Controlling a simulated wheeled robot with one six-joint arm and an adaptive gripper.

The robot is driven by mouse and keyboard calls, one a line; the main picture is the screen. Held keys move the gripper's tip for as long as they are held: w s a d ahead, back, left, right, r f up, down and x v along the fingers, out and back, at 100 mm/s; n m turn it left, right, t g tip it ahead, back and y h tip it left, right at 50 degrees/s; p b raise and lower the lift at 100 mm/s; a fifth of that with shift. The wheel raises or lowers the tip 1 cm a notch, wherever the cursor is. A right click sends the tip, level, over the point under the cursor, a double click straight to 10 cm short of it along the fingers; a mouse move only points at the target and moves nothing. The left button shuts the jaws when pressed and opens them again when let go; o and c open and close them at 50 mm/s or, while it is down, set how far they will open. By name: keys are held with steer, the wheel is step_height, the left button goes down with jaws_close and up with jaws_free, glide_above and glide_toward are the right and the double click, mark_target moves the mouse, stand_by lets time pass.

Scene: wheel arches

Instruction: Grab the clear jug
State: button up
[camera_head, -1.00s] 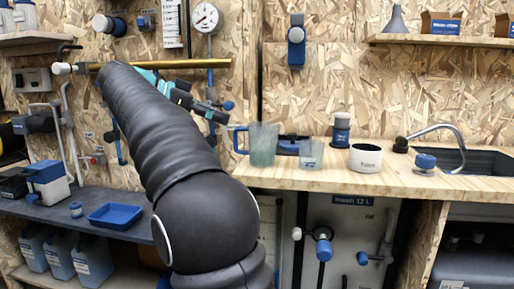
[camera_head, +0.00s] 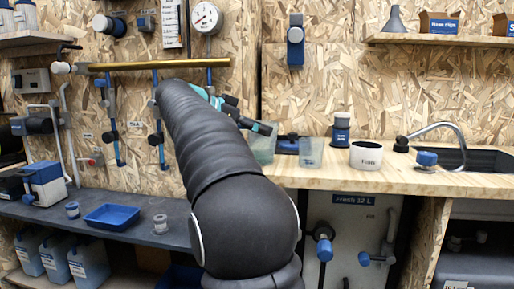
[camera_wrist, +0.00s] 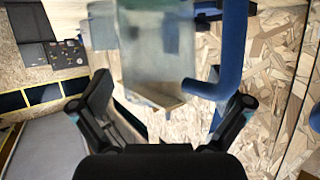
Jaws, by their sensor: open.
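The clear jug (camera_head: 264,150) stands on the wooden counter, partly hidden behind my arm and gripper. In the wrist view the jug's see-through body (camera_wrist: 155,50) fills the upper middle, with its thick blue handle (camera_wrist: 233,50) on the right. My gripper (camera_wrist: 173,92) is open, its two black fingers spread to the left and right below the jug. In the head view my gripper (camera_head: 258,127) is at the jug, near its upper part. I cannot tell whether a finger touches it.
Right of the jug stand a small clear cup (camera_head: 311,153), a blue-and-white jar (camera_head: 341,130) and a white pot (camera_head: 366,156). A curved tap (camera_head: 440,128) and sink lie farther right. A brass rail (camera_head: 150,64) crosses the wall above.

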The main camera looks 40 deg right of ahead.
steer(key=shift+d, duration=0.2)
steer(key=shift+c, duration=0.3)
steer(key=c, duration=1.2)
steer(key=shift+r+p, duration=0.6)
steer(key=shift+r, duration=0.7)
steer(key=shift+s+d+r+p, duration=0.25)
steer(key=shift+s+d+r, duration=0.25)
steer(key=shift+s+r, duration=1.15)
steer(key=shift+s+d+r+p, duration=0.25)
steer(key=shift+s+d+r, duration=0.25)
steer(key=shift+s+r, duration=1.1)
steer(key=shift+s+d+r+p, duration=0.25)
steer(key=shift+s+d+r, duration=0.45)
steer(key=shift+s, duration=1.6)
